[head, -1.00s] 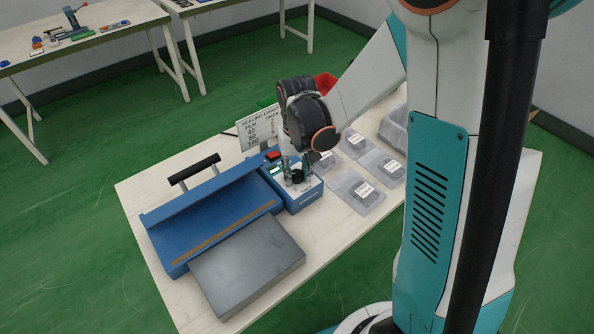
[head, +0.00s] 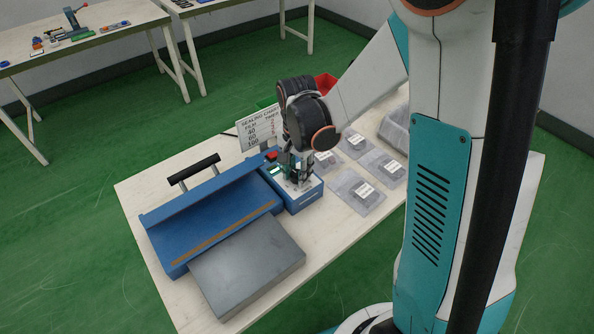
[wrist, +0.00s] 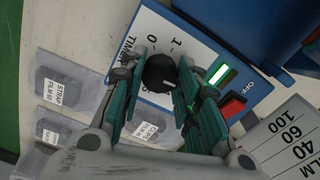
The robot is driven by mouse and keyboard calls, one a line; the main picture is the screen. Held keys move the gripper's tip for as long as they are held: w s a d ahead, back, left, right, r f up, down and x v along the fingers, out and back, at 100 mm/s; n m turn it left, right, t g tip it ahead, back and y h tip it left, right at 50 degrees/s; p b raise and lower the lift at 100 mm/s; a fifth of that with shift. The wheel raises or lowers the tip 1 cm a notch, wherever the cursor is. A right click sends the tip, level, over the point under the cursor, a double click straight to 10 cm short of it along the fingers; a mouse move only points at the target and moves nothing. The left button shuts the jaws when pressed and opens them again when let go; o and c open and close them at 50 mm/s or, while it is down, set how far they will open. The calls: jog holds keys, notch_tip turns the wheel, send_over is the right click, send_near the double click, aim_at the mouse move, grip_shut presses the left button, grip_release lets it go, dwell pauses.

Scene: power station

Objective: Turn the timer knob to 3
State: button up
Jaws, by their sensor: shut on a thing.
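The black timer knob (wrist: 160,73) sits on the white top panel of the blue sealer's control box (head: 308,196). In the wrist view, the panel (wrist: 168,22) shows the printed marks 0 and 1 above the knob; other marks are hidden by the fingers. A small pale mark shows on the knob's lower edge, but its exact setting is unclear. My gripper (wrist: 162,78) points down at the panel, with its green fingers on both sides of the knob, shut on it. In the head view, my gripper (head: 296,170) hides the knob.
The sealing chart (head: 257,130) stands behind the box. Labelled film packets (head: 354,190) lie to the right. The blue sealer (head: 213,212) and a grey plate (head: 246,268) are left.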

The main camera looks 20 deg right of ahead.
aim_at(297, 174)
jog(key=shift+m, duration=0.6)
jog(key=o, duration=1.1)
notch_tip(297, 174, up, 12)
dwell(0.4)
